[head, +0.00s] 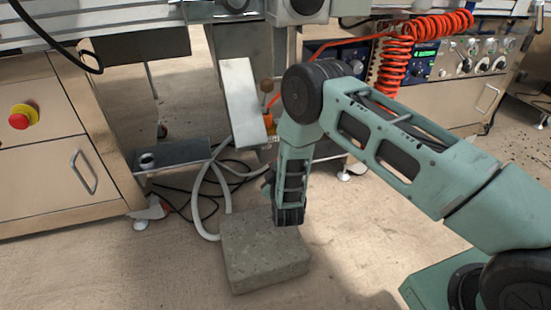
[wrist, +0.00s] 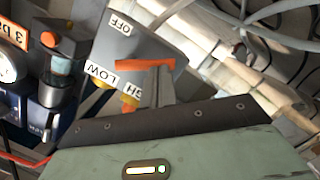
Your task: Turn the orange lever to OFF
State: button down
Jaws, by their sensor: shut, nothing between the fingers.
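The orange lever (wrist: 143,64) is a flat orange bar in front of a grey panel (wrist: 150,45) in the wrist view. The panel has white labels: OFF (wrist: 124,25) above the lever, LOW (wrist: 103,73) near its left end, and HIGH, partly covered, below. My gripper (wrist: 160,78) shows as shut grey fingers just below the lever, overlapping it in the picture. I cannot tell if they touch. A yellow-orange part (wrist: 130,103) sits beside the fingers.
A grey stone block (head: 264,250) lies on the floor below my arm. White hoses (head: 197,200) and black cables run beside it. A cabinet with a red stop button (head: 19,121) stands left. A coiled orange hose (head: 395,70) hangs by a control panel at the right.

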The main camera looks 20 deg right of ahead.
jog(key=shift+d+f+n+t+h+p, duration=0.25)
jog(key=shift+f+n, duration=0.2)
jog(key=shift+n, duration=0.6)
jog(key=shift+d+f+n+t+h+p, duration=0.15)
jog(key=shift+d+f+n+p, duration=0.2)
jog(key=shift+n, duration=0.7)
jog(key=shift+d+f+n, duration=0.25)
jog(key=shift+n, duration=0.55)
jog(key=shift+d+f+n, duration=0.25)
jog(key=shift+n, duration=0.55)
